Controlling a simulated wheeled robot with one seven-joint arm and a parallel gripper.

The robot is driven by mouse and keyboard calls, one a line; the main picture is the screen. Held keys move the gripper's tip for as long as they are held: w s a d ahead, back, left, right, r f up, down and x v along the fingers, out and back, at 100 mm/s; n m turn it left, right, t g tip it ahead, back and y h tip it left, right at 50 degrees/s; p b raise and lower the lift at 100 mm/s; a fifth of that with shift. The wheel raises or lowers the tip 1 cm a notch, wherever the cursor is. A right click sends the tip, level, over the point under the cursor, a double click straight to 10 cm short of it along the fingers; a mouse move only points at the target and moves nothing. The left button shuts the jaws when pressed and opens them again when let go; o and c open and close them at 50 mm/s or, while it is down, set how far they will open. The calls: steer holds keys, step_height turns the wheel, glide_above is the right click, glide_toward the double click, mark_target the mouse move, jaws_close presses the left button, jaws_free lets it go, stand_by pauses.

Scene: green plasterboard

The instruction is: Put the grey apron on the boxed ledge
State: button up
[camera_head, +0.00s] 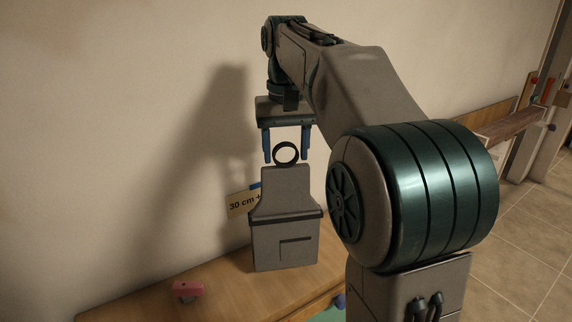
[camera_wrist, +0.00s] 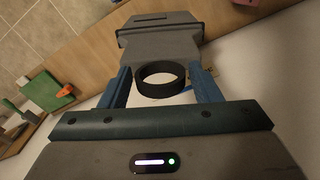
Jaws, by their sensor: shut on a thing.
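The grey apron (camera_head: 284,230) is upright, with a dark band across it, a pocket outline and a black ring (camera_head: 286,153) at its top. My gripper (camera_head: 286,158) points down and is shut on the apron at this ring, between its blue fingers. The wrist view shows the apron (camera_wrist: 160,38) beyond the ring (camera_wrist: 160,80). The wooden ledge (camera_head: 225,275) along the wall, likely the boxed ledge, lies below and behind the apron. I cannot tell whether the apron's lower edge touches it.
A small red thing (camera_head: 187,290) sits on the ledge left of the apron. A "30 cm+" sign (camera_head: 243,203) is on the wall, partly behind the apron. A blue knob (camera_head: 339,301) and a green surface (camera_head: 330,314) show at the ledge's front. Tiled floor (camera_head: 520,225) lies right.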

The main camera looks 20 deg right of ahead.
mark_target(286, 167)
steer(key=shift+f, duration=1.9)
steer(key=shift+f, duration=0.1)
steer(key=o, duration=1.5)
step_height(286, 167, up, 12)
steer(key=shift+s+r+p, duration=0.1)
steer(key=shift+p, duration=0.6)
steer(key=s+f+t, duration=0.1)
steer(key=s+f, duration=0.6)
steer(key=f, duration=0.1)
steer(key=s+f+t, duration=0.1)
steer(key=s+f, duration=0.5)
steer(key=f, duration=0.3)
steer(key=s+f+n+t, duration=0.1)
steer(key=s+f, duration=0.6)
steer(key=f, duration=0.1)
steer(key=shift+s+f, duration=0.2)
steer(key=shift+s, duration=0.1)
